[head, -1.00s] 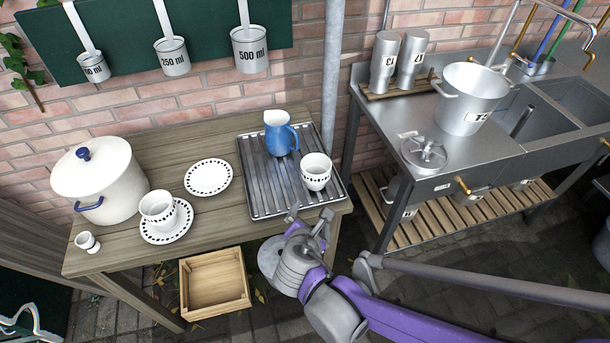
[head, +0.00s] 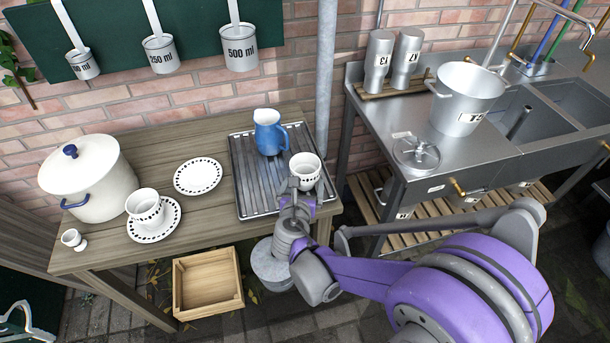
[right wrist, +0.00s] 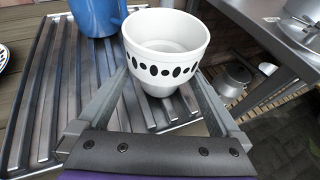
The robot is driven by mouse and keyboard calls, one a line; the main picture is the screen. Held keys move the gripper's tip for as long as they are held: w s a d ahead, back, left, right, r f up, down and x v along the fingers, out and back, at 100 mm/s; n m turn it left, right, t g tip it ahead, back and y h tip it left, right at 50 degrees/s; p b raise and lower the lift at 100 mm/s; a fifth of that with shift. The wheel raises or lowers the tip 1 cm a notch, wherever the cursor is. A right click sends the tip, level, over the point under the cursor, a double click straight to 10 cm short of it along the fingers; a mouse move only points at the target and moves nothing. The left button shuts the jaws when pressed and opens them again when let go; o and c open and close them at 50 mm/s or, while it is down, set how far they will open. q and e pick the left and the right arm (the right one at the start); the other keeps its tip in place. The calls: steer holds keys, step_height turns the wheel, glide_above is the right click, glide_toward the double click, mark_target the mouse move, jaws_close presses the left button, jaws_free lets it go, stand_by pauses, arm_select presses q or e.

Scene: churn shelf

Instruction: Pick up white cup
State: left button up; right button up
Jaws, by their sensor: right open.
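A white cup (head: 306,172) with a band of black dots stands upright on the right part of the ribbed metal rack (head: 252,205). The cup (right wrist: 166,48) also shows large in the right wrist view. My right gripper (head: 294,190) is open at the near side of this cup. In the right wrist view its two fingers (right wrist: 160,88) point toward the cup, one on each side of its lower part. I cannot tell whether they touch it. A second dotted white cup (head: 145,205) sits on a saucer (head: 168,226) to the left. My left gripper is not in view.
A blue jug (head: 268,134) stands on the rack just behind and left of the cup. A dotted plate (head: 198,176), a white pot (head: 88,180) and an egg cup (head: 73,240) are on the wooden table. A metal pipe (head: 326,80) rises behind the rack.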

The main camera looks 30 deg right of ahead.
steer(key=shift+x, duration=0.85)
steer(key=shift+s, duration=0.1)
steer(key=c, duration=1.4)
steer(key=shift+r, duration=0.1)
steer(key=shift+r, duration=0.1)
